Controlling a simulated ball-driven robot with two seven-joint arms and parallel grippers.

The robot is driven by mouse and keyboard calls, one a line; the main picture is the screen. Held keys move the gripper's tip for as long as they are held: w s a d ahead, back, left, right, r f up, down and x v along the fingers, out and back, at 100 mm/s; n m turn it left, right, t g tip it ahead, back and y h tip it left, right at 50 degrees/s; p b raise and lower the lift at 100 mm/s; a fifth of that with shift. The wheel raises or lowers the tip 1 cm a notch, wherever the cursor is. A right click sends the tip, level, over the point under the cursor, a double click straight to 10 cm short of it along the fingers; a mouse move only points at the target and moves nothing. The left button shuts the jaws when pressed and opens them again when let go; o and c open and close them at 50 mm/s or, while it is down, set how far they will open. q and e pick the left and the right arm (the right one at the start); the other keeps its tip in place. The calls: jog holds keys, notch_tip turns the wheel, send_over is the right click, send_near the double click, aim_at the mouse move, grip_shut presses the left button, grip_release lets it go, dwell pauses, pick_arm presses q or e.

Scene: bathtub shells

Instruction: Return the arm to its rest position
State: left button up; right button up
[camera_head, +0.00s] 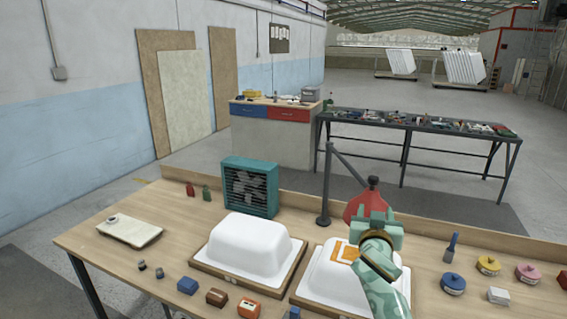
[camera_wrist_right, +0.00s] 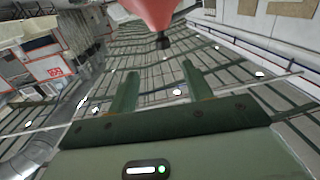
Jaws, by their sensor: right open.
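My right arm comes in from the lower right in the head view, in front of the right white tub shell (camera_head: 325,278). My right gripper (camera_head: 376,216) is raised, with its fingers pointing up, in front of the red lamp shade (camera_head: 357,203). In the right wrist view its two fingers (camera_wrist_right: 160,88) stand apart with nothing between them. The red lamp shade (camera_wrist_right: 148,10) shows above the fingertips there; I cannot tell the exact gap. An orange square frame (camera_head: 345,254) lies on the right shell, partly hidden by my arm. My left gripper is out of view.
The left tub shell (camera_head: 248,248) rests on a wooden base. A teal fan (camera_head: 250,187) and the lamp's dark post (camera_head: 324,190) stand behind the shells. Several round tins, including a blue one (camera_head: 453,283), lie at the right. The table's left front is partly clear.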

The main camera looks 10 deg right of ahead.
jog(key=s+d+f+n+g, duration=0.1)
jog(key=s+f+n+g, duration=0.3)
jog(key=s+f, duration=0.8)
jog(key=s+a+f+n+g+y, duration=0.1)
jog(key=s+f+n+g, duration=0.25)
jog(key=s, duration=0.85)
jog(key=s+a+f+n+g+y, duration=0.15)
jog(key=s+n, duration=0.25)
jog(key=s, duration=0.8)
jog(key=s+a+f+g+y+b, duration=0.2)
jog(key=f, duration=1.3)
jog(key=s+a+f+g+y+b, duration=0.1)
jog(key=a+f+b, duration=0.15)
jog(key=f, duration=1.35)
jog(key=s+f+m+g+y+b, duration=0.1)
jog(key=s+f+m+g+b, duration=0.2)
jog(key=s+f, duration=1.7)
jog(key=shift+s+d+f+y+b, duration=0.35)
jog(key=shift+s+d+b, duration=0.1)
jog(key=shift+b, duration=0.25)
